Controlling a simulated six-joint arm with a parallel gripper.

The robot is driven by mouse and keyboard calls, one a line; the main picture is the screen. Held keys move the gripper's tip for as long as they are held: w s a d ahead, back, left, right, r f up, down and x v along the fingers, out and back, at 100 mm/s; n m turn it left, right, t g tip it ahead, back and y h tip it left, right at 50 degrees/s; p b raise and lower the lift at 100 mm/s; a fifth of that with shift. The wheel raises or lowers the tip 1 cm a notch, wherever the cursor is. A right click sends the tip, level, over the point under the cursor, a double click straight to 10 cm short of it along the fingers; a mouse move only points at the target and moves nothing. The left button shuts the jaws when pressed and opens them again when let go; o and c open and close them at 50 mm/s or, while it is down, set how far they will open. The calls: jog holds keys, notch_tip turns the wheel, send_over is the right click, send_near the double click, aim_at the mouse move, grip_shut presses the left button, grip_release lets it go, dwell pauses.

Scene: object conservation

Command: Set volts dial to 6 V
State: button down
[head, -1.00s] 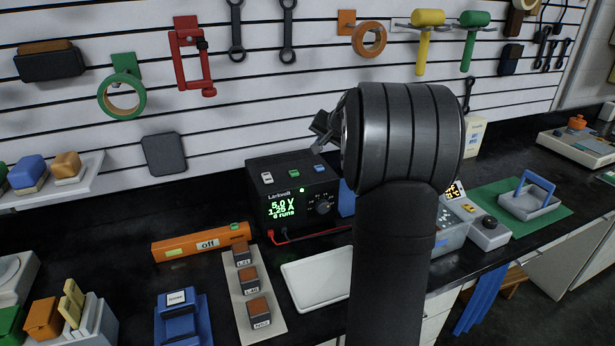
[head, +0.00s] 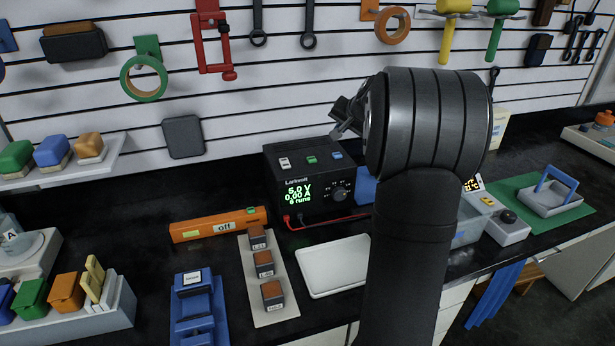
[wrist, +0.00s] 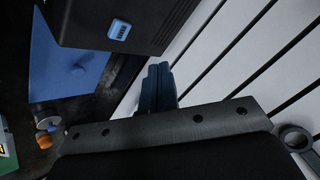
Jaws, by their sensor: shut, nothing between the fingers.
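The black power supply (head: 308,185) stands on the bench by the wall. Its green display (head: 299,195) reads 5.0 V, 0.00 A and 0 runs. A round dark dial (head: 340,192) with marks around it sits on the front, right of the display; its exact pointer position is too small to read. My gripper (head: 345,118) is above and behind the supply's right part, partly hidden by my wrist. In the wrist view its dark fingers (wrist: 157,90) are together and empty, apart from the supply, whose top corner and blue button (wrist: 118,30) show at upper left.
A red lead (head: 335,219) runs along the supply's front. A white tray (head: 303,270) lies before it, an orange bar marked "off" (head: 190,230) at left. Several small blocks stand on a pale strip (head: 285,308). The slatted wall (head: 260,95) is close behind my gripper.

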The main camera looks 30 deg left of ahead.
jog(key=c, duration=1.6)
grip_release()
jog(key=shift+s+d+f, duration=0.15)
jog(key=shift+s+f, duration=0.05)
jog(key=shift+s, duration=0.05)
jog(key=o, duration=0.7)
jog(key=s+f+m, duration=0.1)
jog(key=s, duration=0.1)
jog(key=s+d+f+m+g+y, duration=0.1)
jog(key=s, duration=0.1)
jog(key=s+d+f+m+g, duration=0.1)
jog(key=s+f, duration=0.1)
jog(key=shift+s+d+y, duration=0.1)
jog(key=shift+s+y, duration=0.25)
jog(key=shift+y, duration=0.05)
jog(key=m+t+y, duration=0.4)
jog(key=m+t, duration=0.5)
jog(key=m, duration=1.5)
send_near(341, 195)
jog(key=x, duration=0.8)
jog(key=shift+w+a, duration=0.15)
jog(key=shift+a, duration=0.1)
jog(key=c, duration=0.9)
